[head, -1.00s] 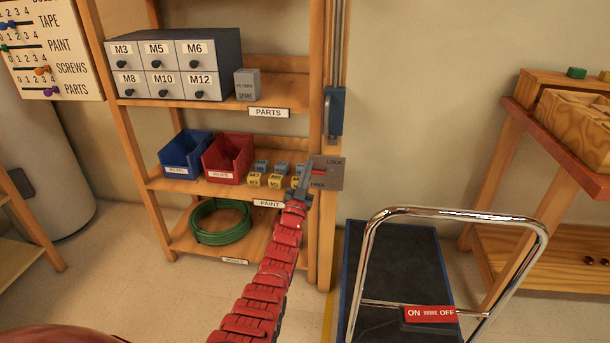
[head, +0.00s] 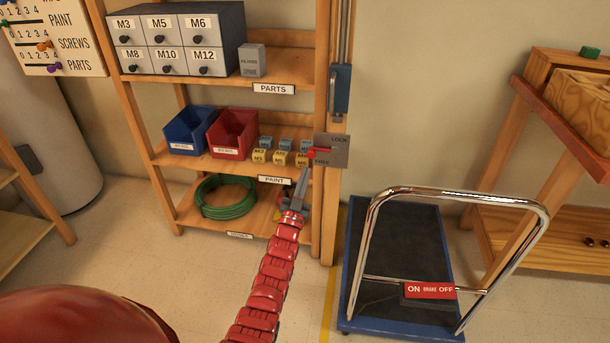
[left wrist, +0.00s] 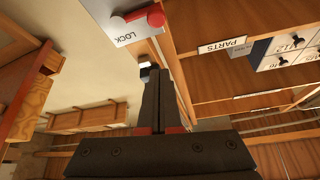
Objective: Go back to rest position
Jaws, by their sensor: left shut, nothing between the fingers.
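My left gripper (head: 299,191) is in front of the shelf's right post, a little below the LOCK/FREE plate (head: 338,151). Its fingers are shut with nothing between them. The plate carries a red lever (head: 318,153), which points left near the FREE word. In the left wrist view the shut fingers (left wrist: 157,85) point up the picture, apart from the plate (left wrist: 112,22) and its red lever (left wrist: 135,17). My right gripper is in neither view.
The wooden shelf (head: 270,181) holds a blue bin (head: 188,130), a red bin (head: 232,134), several small labelled blocks and a green hose coil (head: 226,204). A trolley (head: 402,240) stands right of it on the floor. A wooden bench (head: 566,135) is at the far right.

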